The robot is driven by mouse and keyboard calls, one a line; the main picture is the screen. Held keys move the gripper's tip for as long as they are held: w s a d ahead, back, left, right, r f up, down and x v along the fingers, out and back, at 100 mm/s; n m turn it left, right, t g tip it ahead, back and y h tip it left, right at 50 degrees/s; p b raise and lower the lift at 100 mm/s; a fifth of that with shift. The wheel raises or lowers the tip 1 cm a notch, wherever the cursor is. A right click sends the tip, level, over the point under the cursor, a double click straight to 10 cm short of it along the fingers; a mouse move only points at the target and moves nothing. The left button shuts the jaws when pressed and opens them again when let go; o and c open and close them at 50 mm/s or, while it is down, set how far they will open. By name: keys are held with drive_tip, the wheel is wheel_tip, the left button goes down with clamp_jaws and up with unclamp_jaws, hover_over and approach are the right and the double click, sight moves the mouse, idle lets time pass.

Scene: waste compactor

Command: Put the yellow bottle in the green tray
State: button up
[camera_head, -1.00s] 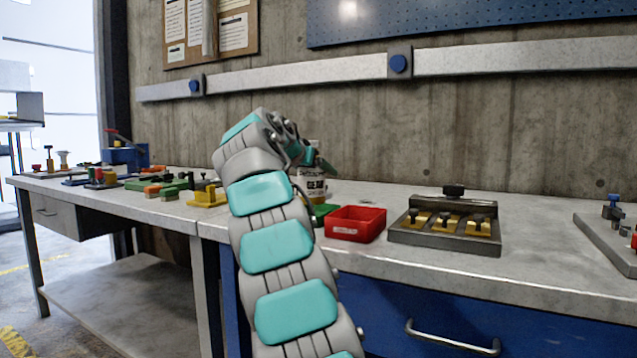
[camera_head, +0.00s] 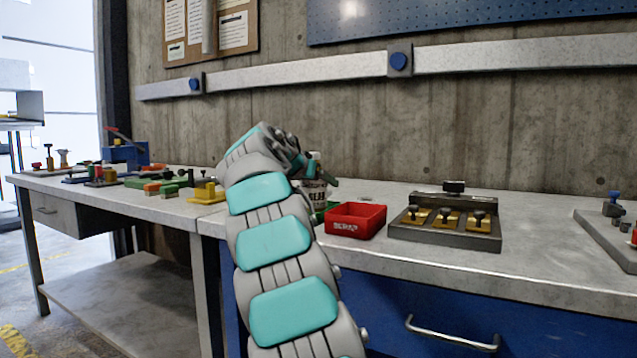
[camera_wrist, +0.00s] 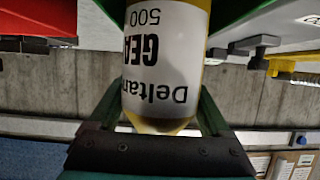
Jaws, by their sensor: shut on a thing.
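The yellow bottle (camera_wrist: 165,65) has a white label with dark lettering, and it fills the middle of the wrist view. My gripper (camera_wrist: 160,110) is shut on it, one finger on each side. In the head view the bottle (camera_head: 313,193) is partly hidden behind my gripper (camera_head: 311,168) and looks about upright. The green tray (camera_head: 326,209) is just below it, mostly hidden by my arm and the red tray. Green tray surface (camera_wrist: 232,12) shows beside the bottle's base in the wrist view. I cannot tell whether the base touches the tray.
A red tray (camera_head: 355,222) stands right beside the green one. A grey fixture with yellow blocks (camera_head: 446,226) is further right. A yellow part (camera_head: 207,194) and several green and orange pieces lie to the left. The concrete wall (camera_head: 400,130) rises behind the bench.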

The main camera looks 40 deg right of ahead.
drive_tip(key=shift+f, duration=0.1)
drive_tip(key=o, duration=1.5)
drive_tip(key=shift+c, duration=0.2)
drive_tip(key=shift+r, duration=0.25)
drive_tip(key=v, duration=1.2)
drive_tip(key=shift+f+b, duration=0.15)
drive_tip(key=shift+b, duration=0.15)
